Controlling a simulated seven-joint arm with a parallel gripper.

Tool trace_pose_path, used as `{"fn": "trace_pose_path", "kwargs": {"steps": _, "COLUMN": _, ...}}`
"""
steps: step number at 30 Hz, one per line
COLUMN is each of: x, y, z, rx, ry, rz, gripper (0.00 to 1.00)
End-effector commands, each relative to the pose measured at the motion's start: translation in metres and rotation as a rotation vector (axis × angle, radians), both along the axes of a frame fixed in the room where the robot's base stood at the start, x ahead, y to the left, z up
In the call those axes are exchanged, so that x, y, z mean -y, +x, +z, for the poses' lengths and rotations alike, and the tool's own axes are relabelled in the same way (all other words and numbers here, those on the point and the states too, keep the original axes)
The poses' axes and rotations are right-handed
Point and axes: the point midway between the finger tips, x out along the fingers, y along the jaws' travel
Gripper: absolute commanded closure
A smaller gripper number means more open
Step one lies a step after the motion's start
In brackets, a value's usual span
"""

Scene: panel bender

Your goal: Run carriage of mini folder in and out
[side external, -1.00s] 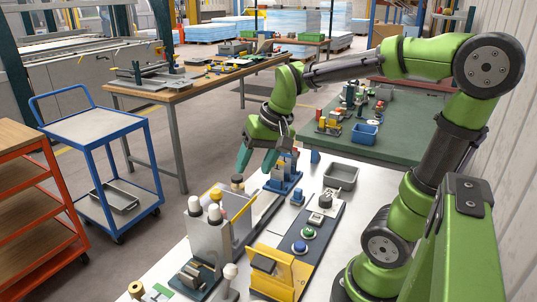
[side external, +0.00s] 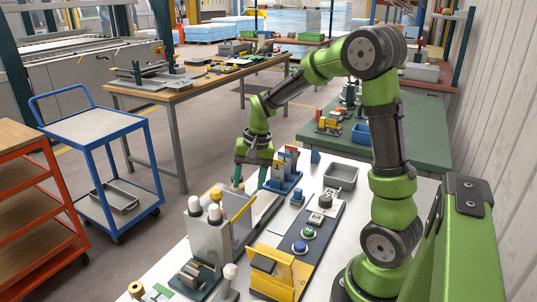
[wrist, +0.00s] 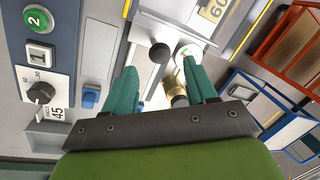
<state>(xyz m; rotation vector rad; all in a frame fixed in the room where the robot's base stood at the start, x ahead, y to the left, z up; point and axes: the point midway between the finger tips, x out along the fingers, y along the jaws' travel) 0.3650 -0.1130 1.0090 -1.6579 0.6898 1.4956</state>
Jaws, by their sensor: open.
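The machine I take for the mini folder is a grey housing (side external: 207,240) with white-topped posts and a yellow-edged plate, front centre in the side view. Which part is its carriage I cannot tell. My gripper (side external: 250,184) points down over the far left edge of the white table, beyond this housing. In the wrist view, my gripper (wrist: 165,75) has its two teal fingers apart. A brass knob (wrist: 179,97) shows between them, nearer the right finger; contact cannot be told. A dark ball knob (wrist: 160,53) and a white round cap (wrist: 188,52) lie just past the fingertips.
A yellow block device (side external: 282,270) and a dark button panel (side external: 310,240) stand on the white table. Blue blocks (side external: 285,175) and a grey tray (side external: 341,176) are near the gripper. A blue trolley (side external: 95,125) stands left, across open floor.

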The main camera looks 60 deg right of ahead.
Motion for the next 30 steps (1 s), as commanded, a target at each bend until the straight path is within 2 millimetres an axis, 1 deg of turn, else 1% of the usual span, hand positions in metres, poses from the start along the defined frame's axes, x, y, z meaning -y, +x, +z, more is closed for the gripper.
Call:
{"fn": "trace_pose_path", "kwargs": {"steps": 1, "x": -0.002, "y": 0.001, "z": -0.012, "rx": -0.006, "ry": 0.002, "rz": -0.001, "gripper": 0.43}}
{"fn": "trace_pose_path", "kwargs": {"steps": 3, "x": -0.003, "y": 0.003, "z": -0.026, "rx": -0.006, "ry": 0.002, "rz": -0.001, "gripper": 0.43}}
{"fn": "trace_pose_path", "kwargs": {"steps": 6, "x": -0.005, "y": 0.006, "z": -0.042, "rx": -0.005, "ry": 0.002, "rz": -0.001, "gripper": 0.43}}
{"fn": "trace_pose_path", "kwargs": {"steps": 9, "x": -0.006, "y": 0.008, "z": -0.055, "rx": -0.003, "ry": 0.001, "rz": -0.001, "gripper": 0.43}}
{"fn": "trace_pose_path", "kwargs": {"steps": 12, "x": -0.007, "y": 0.009, "z": -0.062, "rx": -0.001, "ry": 0.000, "rz": -0.001, "gripper": 0.43}}
{"fn": "trace_pose_path", "kwargs": {"steps": 15, "x": -0.007, "y": 0.010, "z": -0.065, "rx": -0.001, "ry": 0.001, "rz": -0.001, "gripper": 0.43}}
{"fn": "trace_pose_path", "kwargs": {"steps": 23, "x": -0.007, "y": 0.010, "z": -0.066, "rx": 0.001, "ry": 0.001, "rz": -0.001, "gripper": 0.43}}
{"fn": "trace_pose_path", "kwargs": {"steps": 30, "x": -0.007, "y": 0.010, "z": -0.066, "rx": 0.001, "ry": 0.001, "rz": -0.001, "gripper": 0.80}}
